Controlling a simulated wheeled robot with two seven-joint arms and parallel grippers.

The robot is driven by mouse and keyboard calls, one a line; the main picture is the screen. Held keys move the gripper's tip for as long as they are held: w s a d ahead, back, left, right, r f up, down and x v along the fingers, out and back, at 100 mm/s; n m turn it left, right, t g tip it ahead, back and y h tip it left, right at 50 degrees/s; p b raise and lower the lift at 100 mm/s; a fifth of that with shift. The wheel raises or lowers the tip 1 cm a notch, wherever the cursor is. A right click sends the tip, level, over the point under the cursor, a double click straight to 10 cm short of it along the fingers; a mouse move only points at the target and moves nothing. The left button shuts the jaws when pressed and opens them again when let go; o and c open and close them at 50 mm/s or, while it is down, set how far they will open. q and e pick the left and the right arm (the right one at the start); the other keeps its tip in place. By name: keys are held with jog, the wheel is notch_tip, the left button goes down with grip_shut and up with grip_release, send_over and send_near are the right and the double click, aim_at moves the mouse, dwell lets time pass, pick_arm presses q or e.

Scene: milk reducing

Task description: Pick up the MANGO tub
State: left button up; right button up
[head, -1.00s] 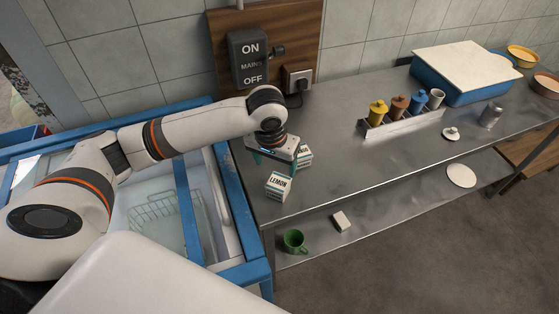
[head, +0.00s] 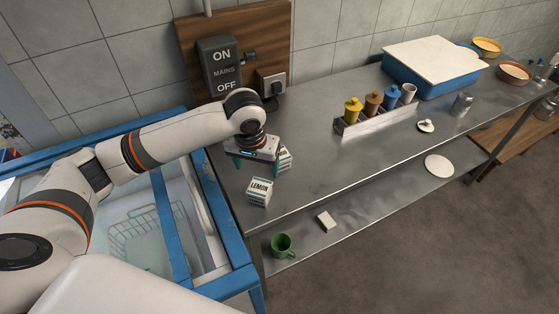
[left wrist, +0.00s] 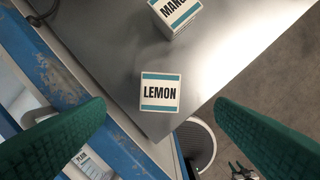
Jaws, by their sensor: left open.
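The MANGO tub (left wrist: 176,12) is a white box-shaped tub with teal bands. The top edge of the left wrist view cuts it off; in the head view it (head: 286,157) stands on the steel counter, partly hidden by my left gripper. My left gripper (head: 256,170) is open and empty beside it. A similar LEMON tub (head: 259,191) stands nearer the counter's front edge. In the left wrist view the LEMON tub (left wrist: 160,92) appears between the two green fingers, with the MANGO tub beyond them.
A blue-framed chest (head: 180,225) with a wire basket (head: 133,232) adjoins the counter's left end. A rack of coloured bottles (head: 375,122) and a blue bin with a white lid (head: 432,80) stand farther right. A green mug (head: 282,245) sits on the lower shelf. The middle of the counter is clear.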

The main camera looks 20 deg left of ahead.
pick_arm(q)
jog(key=w+d+n+b, duration=0.1)
jog(key=w+n+b, duration=0.1)
jog(key=w+b, duration=0.1)
jog(key=w+f+n+y+b, duration=0.1)
jog(key=w+n+b, duration=0.2)
jog(key=w, duration=0.1)
jog(key=w+d+f+n+y+b, duration=0.1)
jog(key=w+n+b, duration=0.2)
jog(key=w+b, duration=0.1)
jog(key=shift+w+d+f, duration=0.15)
jog(key=shift+w+d, duration=0.15)
jog(key=shift+d, duration=0.05)
jog(key=x, duration=0.3)
jog(key=p+x, duration=0.1)
jog(key=x, duration=0.6)
jog(key=shift+w+a+f, duration=0.25)
jog(key=shift+w+a, duration=0.1)
jog(key=c, duration=1.1)
